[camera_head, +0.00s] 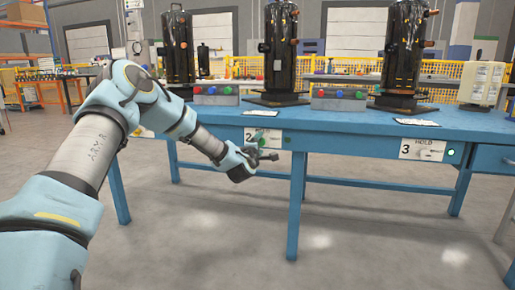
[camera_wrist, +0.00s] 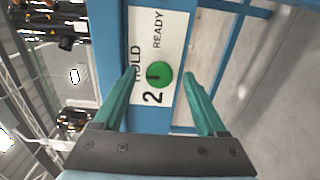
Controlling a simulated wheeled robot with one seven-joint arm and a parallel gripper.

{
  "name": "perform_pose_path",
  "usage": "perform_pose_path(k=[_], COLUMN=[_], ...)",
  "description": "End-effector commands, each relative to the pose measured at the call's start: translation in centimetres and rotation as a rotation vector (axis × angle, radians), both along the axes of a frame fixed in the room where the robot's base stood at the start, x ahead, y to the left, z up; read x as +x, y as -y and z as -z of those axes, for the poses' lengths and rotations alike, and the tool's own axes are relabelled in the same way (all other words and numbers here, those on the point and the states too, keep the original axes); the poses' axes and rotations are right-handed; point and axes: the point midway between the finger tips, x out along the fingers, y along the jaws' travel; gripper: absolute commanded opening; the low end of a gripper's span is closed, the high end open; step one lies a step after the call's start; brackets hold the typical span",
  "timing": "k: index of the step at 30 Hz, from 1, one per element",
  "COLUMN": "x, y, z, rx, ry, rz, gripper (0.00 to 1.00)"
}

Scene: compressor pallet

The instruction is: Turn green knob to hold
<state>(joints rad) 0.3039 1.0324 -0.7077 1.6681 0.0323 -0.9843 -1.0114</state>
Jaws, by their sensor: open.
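The green knob (camera_wrist: 159,77) sits on a white plate (camera_wrist: 171,50) marked 2, HOLD and READY in the wrist view. A dark mark runs roughly sideways across the knob's face; which end points is hard to tell. HOLD is printed to its left and READY above it. My gripper (camera_wrist: 159,78) is open, with one green finger on each side of the knob and gaps showing. In the head view my gripper (camera_head: 268,156) is just below and in front of plate 2 (camera_head: 262,137) on the blue bench's front edge; the knob is hard to make out there.
The blue bench (camera_head: 345,126) carries dark compressors (camera_head: 281,50) and button boxes (camera_head: 338,92). Plate 3 (camera_head: 423,150), with a green light (camera_head: 451,152), is further right. A bench leg (camera_head: 296,205) stands near my gripper. The floor in front is clear.

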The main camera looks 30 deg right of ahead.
Motion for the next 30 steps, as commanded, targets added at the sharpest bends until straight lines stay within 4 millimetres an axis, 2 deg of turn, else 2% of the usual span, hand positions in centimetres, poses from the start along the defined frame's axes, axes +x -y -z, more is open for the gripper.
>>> perform_pose_path(k=[16,21,30], x=[-6.7,-7.6,-7.7], y=[-6.2,-7.0,-7.2], z=[-0.1,0.0,0.0], rx=[0.001,0.001,0.001], ry=[-0.001,-0.001,-0.001], rz=[0.001,0.0,0.0], gripper=[0.74,0.74,0.74])
